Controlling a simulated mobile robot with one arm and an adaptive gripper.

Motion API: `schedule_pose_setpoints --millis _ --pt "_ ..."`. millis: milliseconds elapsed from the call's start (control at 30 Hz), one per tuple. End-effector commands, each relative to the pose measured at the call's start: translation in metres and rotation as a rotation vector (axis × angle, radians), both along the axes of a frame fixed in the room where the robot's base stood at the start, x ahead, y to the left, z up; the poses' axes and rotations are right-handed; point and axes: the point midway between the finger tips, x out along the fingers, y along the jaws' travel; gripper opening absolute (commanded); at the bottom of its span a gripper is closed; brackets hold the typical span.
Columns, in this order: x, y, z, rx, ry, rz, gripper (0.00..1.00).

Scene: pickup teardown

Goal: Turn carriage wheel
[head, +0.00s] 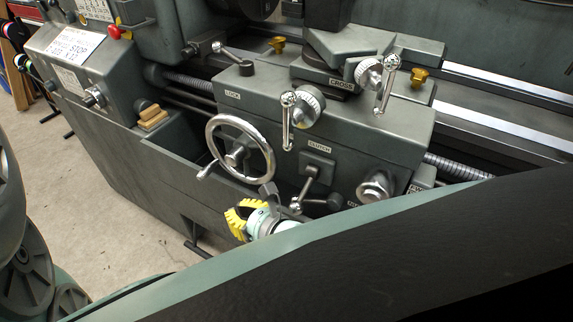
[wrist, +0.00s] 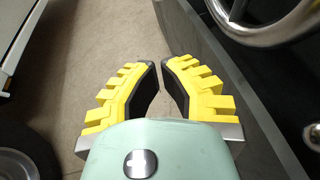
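The carriage wheel (head: 235,156) is a silvery spoked handwheel with a small crank handle (head: 207,170) at its lower left, on the front of the grey lathe carriage. Part of its rim also shows at the top right of the wrist view (wrist: 262,36). My gripper (head: 236,214) has yellow ribbed fingers and is below the wheel, apart from it. In the wrist view, my gripper (wrist: 161,65) is empty, with its dark pads parted and only a narrow gap at the tips. Floor shows between the fingers.
A clutch lever (head: 304,190) and a round knob (head: 375,187) stick out right of the wheel. Two ball-ended cranks (head: 288,120) (head: 386,85) stand above. The lathe's dark front panel (head: 150,165) runs beneath the wheel. Bare floor (head: 75,200) lies at the left.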

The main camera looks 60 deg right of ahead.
Motion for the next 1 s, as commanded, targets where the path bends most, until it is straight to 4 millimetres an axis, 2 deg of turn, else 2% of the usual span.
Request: schedule_pose_setpoints --millis 200,367,500,700,1000 --pt "0.046 -0.003 -0.014 0.002 -0.005 0.007 0.0" --pt "0.076 -0.004 -0.025 0.003 -0.004 0.008 0.0" --pt "0.094 -0.008 -0.014 0.003 -0.002 0.008 0.0" --pt "0.108 -0.011 -0.009 0.004 0.001 0.006 0.0" --pt "0.11 -0.011 -0.008 0.004 0.001 0.005 0.0"
